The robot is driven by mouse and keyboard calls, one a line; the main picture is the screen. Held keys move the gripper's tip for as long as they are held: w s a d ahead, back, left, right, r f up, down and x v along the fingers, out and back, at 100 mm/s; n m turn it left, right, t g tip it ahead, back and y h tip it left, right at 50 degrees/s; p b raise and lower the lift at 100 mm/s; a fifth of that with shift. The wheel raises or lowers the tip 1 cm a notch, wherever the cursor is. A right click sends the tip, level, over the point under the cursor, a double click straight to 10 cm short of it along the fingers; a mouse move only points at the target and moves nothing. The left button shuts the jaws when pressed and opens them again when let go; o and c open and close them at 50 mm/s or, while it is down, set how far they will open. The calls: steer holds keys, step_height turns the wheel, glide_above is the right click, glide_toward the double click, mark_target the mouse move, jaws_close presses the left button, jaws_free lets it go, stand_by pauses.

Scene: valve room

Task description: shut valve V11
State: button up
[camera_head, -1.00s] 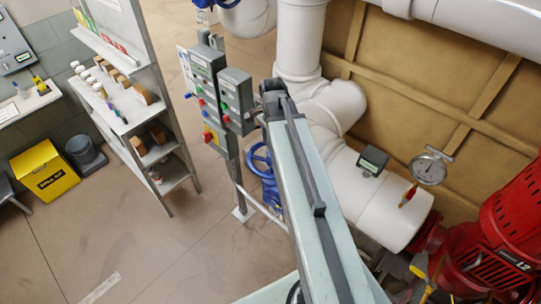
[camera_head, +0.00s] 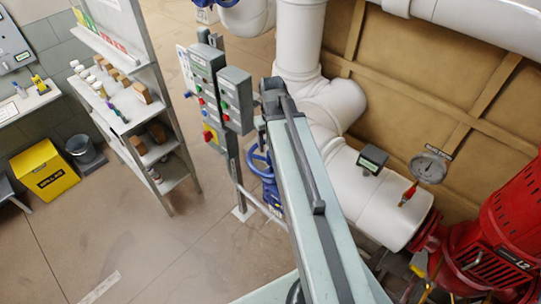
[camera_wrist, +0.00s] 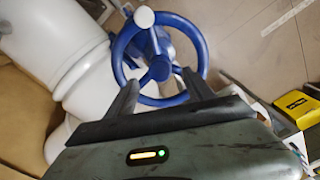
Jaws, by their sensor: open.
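A blue handwheel valve (camera_head: 260,166) shows low beside the white pipes, partly hidden by my arm in the head view. In the wrist view the blue wheel (camera_wrist: 118,50) fills the top middle, with its round hub and spokes facing me. My gripper (camera_wrist: 160,80) is open, its two dark fingers pointing at the near part of the wheel. The fingertips overlap the near rim in the picture, one on each side of the hub. I cannot tell whether they touch it. No V11 label is readable. My gripper is hidden in the head view.
Grey control boxes (camera_head: 208,78) on a post stand left of the wheel. White pipes (camera_head: 385,196) and a red pump (camera_head: 500,240) fill the right. A shelf (camera_head: 140,125) and a yellow spill kit box (camera_head: 45,170) stand at left. The floor between is open.

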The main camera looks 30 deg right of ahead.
step_height(320, 180, down, 6)
steer(key=b, duration=0.6)
steer(key=shift+f, duration=0.1)
steer(key=shift+s+f+b, duration=0.1)
steer(key=shift+f+b, duration=0.1)
steer(key=shift+b, duration=0.15)
steer(key=shift+c, duration=0.4)
